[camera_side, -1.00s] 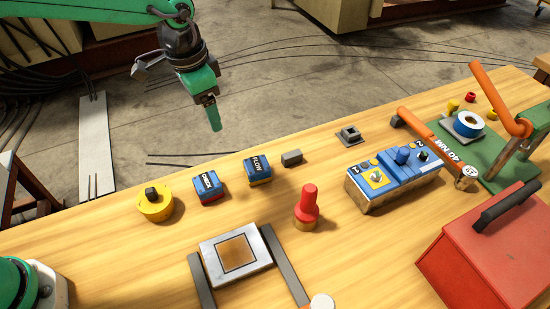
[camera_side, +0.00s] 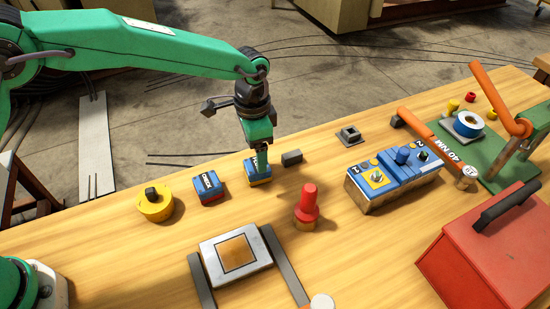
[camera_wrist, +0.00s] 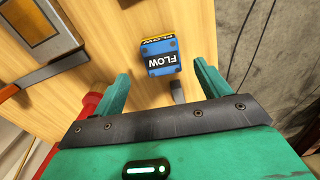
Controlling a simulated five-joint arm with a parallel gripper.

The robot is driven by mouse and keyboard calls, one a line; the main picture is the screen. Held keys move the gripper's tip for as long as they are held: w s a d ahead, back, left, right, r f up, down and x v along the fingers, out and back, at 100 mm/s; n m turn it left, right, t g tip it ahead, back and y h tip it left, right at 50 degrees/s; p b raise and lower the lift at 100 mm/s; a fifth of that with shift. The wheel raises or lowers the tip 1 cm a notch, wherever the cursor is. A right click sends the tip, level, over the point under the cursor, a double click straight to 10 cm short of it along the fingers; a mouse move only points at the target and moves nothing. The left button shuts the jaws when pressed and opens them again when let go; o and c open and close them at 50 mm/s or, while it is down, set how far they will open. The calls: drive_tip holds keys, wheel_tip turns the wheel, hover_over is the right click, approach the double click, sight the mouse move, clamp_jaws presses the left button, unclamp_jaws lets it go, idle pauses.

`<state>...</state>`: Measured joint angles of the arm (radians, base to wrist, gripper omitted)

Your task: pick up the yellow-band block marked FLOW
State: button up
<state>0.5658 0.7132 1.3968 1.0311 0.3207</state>
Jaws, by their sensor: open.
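The FLOW block (camera_side: 251,169) is blue with a yellow band and stands on the wooden bench, partly hidden behind my gripper in the side view. In the wrist view the FLOW block (camera_wrist: 161,58) shows its label, ahead of the fingertips and roughly between their lines. My gripper (camera_side: 262,168) points down at the block in the side view. In the wrist view my gripper (camera_wrist: 160,80) has its two green fingers wide apart, with nothing between them. I cannot tell whether a finger touches the block.
The CHECK block (camera_side: 210,186) with a red band stands left of FLOW. A small grey block (camera_side: 292,157) sits close on its right. A red peg (camera_side: 307,203) stands in front, near a framed plate (camera_side: 235,251). A yellow knob piece (camera_side: 155,204) is further left.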

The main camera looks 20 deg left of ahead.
sight(254, 178)
drive_tip(key=shift+f, duration=0.75)
drive_tip(key=shift+f, duration=0.1)
drive_tip(key=shift+w+f, duration=0.15)
drive_tip(key=shift+f, duration=2.35)
drive_tip(key=shift+c, duration=0.2)
drive_tip(key=shift+r, duration=0.1)
drive_tip(key=c, duration=1.3)
drive_tip(key=shift+r, duration=0.1)
